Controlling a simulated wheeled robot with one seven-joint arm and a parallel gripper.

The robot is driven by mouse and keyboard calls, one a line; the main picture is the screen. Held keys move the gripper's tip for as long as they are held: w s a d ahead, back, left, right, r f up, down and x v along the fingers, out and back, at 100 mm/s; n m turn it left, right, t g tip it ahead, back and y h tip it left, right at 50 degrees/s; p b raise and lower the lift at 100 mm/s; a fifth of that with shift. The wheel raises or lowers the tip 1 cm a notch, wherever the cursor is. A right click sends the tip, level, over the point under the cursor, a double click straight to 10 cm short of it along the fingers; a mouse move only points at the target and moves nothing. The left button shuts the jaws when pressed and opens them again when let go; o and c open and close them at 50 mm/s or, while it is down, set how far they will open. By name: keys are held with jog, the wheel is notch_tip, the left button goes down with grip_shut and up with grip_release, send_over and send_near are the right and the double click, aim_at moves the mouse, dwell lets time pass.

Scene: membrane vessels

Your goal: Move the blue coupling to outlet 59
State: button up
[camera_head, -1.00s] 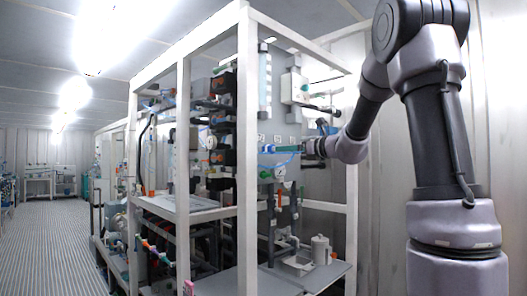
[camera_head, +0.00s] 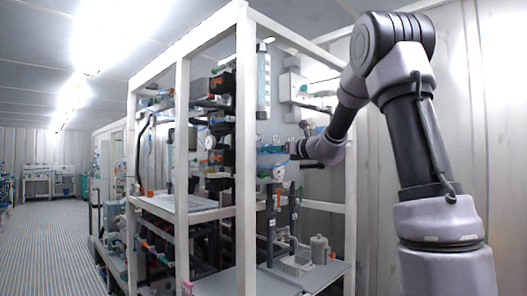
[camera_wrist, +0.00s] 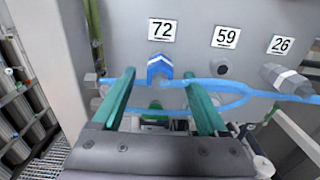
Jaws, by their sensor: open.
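In the wrist view a blue coupling (camera_wrist: 160,67) with a white band sits on the grey panel under the label 72. Outlet 59 (camera_wrist: 220,67) is the round port under the label 59, to the right of the coupling, with nothing seen plugged into it. My gripper (camera_wrist: 159,77) is open. Its two green fingers point at the panel, one to each side of the blue coupling in the picture; contact cannot be told. In the head view my gripper (camera_head: 272,151) is small beside the panel inside the white frame, and the coupling cannot be made out.
A grey coupling (camera_wrist: 284,77) sits under the label 26 at the right. A blue hose (camera_wrist: 232,88) loops across the panel front, close to my right finger. White frame posts (camera_head: 246,150) stand close to my arm. Pipes and fittings crowd the area below the outlets.

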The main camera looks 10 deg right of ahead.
jog(key=shift+x, duration=1.3)
grip_shut()
jog(key=shift+s, duration=0.1)
jog(key=shift+v, duration=2.9)
